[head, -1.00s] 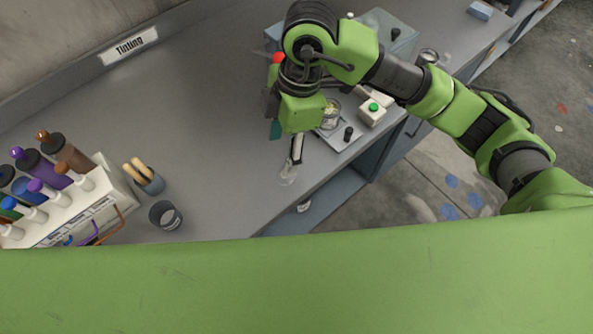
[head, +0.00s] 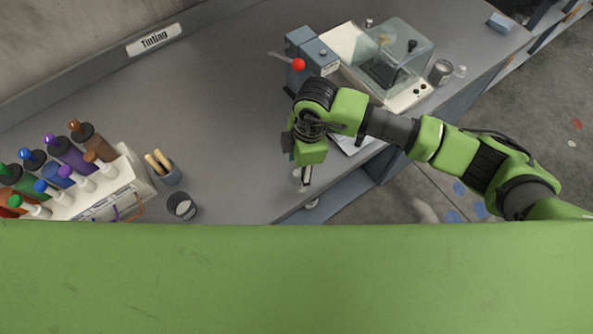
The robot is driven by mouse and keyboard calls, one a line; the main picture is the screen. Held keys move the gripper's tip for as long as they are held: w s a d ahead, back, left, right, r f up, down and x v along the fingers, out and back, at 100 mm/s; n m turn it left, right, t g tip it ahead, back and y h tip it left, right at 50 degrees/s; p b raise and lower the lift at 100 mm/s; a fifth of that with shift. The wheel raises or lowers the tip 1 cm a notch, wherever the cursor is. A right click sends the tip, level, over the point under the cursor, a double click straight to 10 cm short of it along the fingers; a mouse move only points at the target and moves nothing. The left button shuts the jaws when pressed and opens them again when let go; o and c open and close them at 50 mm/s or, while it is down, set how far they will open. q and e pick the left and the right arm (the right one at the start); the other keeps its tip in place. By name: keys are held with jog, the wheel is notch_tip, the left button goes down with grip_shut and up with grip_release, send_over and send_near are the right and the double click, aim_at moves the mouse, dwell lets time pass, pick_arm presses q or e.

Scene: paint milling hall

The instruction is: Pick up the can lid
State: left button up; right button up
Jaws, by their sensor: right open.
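My right gripper (head: 305,180) is open and points down at the front edge of the grey bench, low in the middle of the head view. Its wrist and green housing hide much of the bench beneath. I cannot clearly make out the can lid; the spot around the fingertips is small and partly covered. A grey can (head: 440,72) stands at the right end of the bench, with a small pale round piece beside it that I cannot identify. My left gripper is not in view.
A clear-hooded machine (head: 402,55) and a blue-grey press with a red knob (head: 299,65) stand behind my right arm. At left are a rack of colour bottles (head: 105,200), a brush cup (head: 165,172) and a dark cup (head: 182,206). The bench's middle left is clear.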

jog(key=shift+a+f, duration=0.1)
jog(key=shift+f, duration=0.65)
jog(key=c, duration=0.8)
jog(key=shift+r, duration=0.15)
